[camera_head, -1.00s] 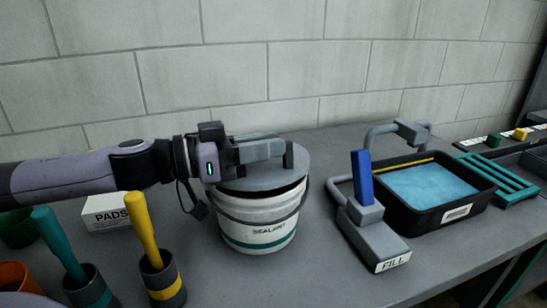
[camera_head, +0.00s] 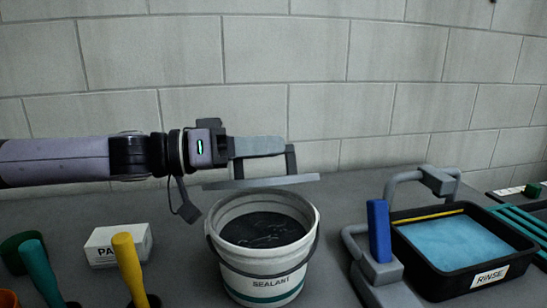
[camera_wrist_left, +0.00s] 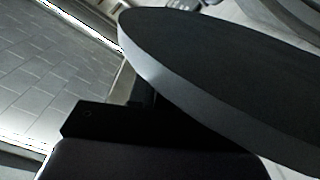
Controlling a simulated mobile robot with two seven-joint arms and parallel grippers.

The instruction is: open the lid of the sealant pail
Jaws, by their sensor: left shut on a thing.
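The sealant pail (camera_head: 262,284) is white with a green band and stands upright on the grey bench. Its top is open and dark sealant (camera_head: 262,229) shows inside. The flat grey lid (camera_head: 262,183) is off the pail and hangs about level just above its rim. My left gripper (camera_head: 288,160) is shut on the lid's handle, above the lid, and holds it up. The lid (camera_wrist_left: 220,80) fills much of the left wrist view as a dark disc. The fingertips' exact grip is partly hidden. My right gripper is not in view.
A black rinse tray (camera_head: 433,282) with blue liquid stands on the right, with a grey tap and a blue lever (camera_head: 379,230) near it. A white pads box (camera_head: 118,243) and handled tools in holders stand on the left. A block wall rises behind.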

